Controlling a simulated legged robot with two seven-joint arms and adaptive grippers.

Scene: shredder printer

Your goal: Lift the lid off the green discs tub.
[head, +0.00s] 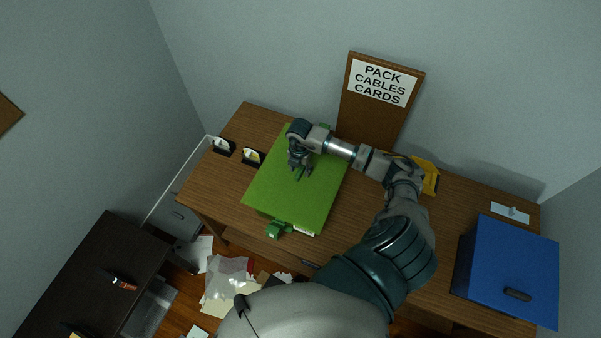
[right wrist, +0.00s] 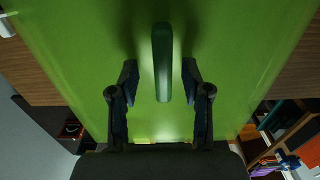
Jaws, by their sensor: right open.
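The green tub's flat lid (head: 275,195) lies on the wooden desk, left of centre in the head view. It fills most of the right wrist view (right wrist: 60,50). A dark green bar handle (right wrist: 162,50) stands up from the lid. My right gripper (head: 301,172) is over the lid, pointing down. In the right wrist view its open fingers (right wrist: 160,72) are on either side of the handle, with a gap on each side. A green block-like part (head: 279,229) sticks out at the tub's front edge. My left gripper is not in view.
A blue lidded tub (head: 505,265) stands at the desk's right end. A yellow item (head: 431,176) is partly hidden behind my right arm. A sign board (head: 380,100) stands behind. Papers (head: 228,280) litter the floor.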

